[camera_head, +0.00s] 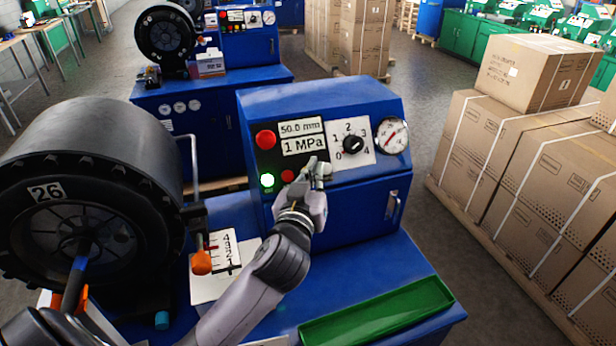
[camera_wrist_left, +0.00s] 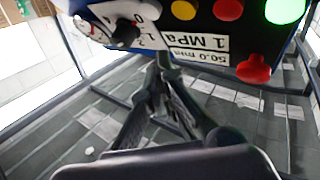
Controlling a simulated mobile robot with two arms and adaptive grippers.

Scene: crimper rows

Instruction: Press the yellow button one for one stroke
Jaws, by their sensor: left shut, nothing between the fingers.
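The blue machine's dark control panel carries the yellow button (camera_wrist_left: 199,8), which shows at the top edge of the left wrist view beside a small red button (camera_wrist_left: 229,9) and a lit green button (camera_wrist_left: 285,9). In the head view my left gripper (camera_head: 319,172) is in front of the panel's lower right part and hides the yellow button. The small red button (camera_head: 287,176) and green button (camera_head: 267,181) show to its left. My left gripper's fingers (camera_wrist_left: 165,75) are together and empty. Contact with the panel cannot be told. My right gripper is not in view.
A larger red button (camera_head: 265,139), a display (camera_head: 302,136), a dial (camera_head: 353,145) and a gauge (camera_head: 392,135) are nearby. A green tray (camera_head: 378,312) lies in front. A black crimper head (camera_head: 95,190) stands left; cartons (camera_head: 530,170) stand right.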

